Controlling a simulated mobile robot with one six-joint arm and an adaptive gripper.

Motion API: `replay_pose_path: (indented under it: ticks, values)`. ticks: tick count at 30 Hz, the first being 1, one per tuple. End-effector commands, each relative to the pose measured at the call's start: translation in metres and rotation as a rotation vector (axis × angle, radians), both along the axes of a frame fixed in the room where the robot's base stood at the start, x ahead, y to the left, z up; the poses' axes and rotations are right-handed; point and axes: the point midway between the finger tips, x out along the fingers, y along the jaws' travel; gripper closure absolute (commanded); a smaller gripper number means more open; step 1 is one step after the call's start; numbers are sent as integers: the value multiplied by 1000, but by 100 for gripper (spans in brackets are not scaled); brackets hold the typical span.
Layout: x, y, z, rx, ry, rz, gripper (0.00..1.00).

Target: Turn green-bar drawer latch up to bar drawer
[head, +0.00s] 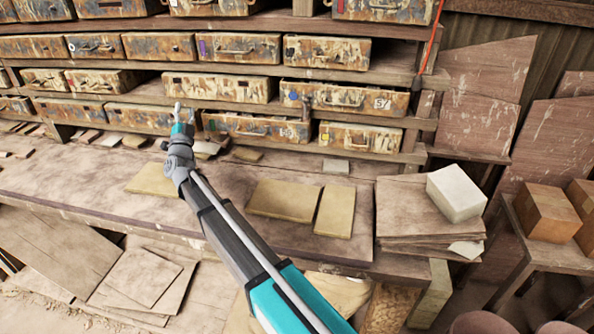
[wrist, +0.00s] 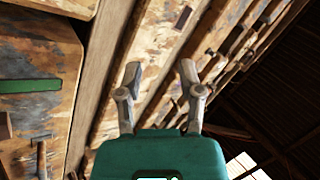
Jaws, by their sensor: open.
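My gripper (head: 183,113) is open and empty in front of the lower drawer rows in the head view. In the wrist view its two fingers (wrist: 160,72) stand apart with nothing between them. A green bar (wrist: 30,86) marks a worn drawer front (wrist: 42,55) at the left edge of the wrist view, apart from the fingers. Below it a dark metal lever (wrist: 41,158) shows partly, cut by the frame; I cannot tell surely that it is this drawer's latch.
Wooden shelves hold rows of paint-worn drawers, one labelled with a number (head: 381,102). The bench (head: 90,180) below carries loose tan tiles (head: 285,200). A white block (head: 455,193) sits on stacked boards at right. The bench's left part is mostly clear.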

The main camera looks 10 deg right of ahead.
Motion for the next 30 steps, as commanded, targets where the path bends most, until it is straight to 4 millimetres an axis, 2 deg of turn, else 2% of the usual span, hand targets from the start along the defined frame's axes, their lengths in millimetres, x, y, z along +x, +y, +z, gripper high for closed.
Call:
replay_pose_path:
  ticks: [14,30]
  values:
    - [-11,-14,-12,-399,74,54,52]
    - [-26,-47,-50,-856,202,68,52]
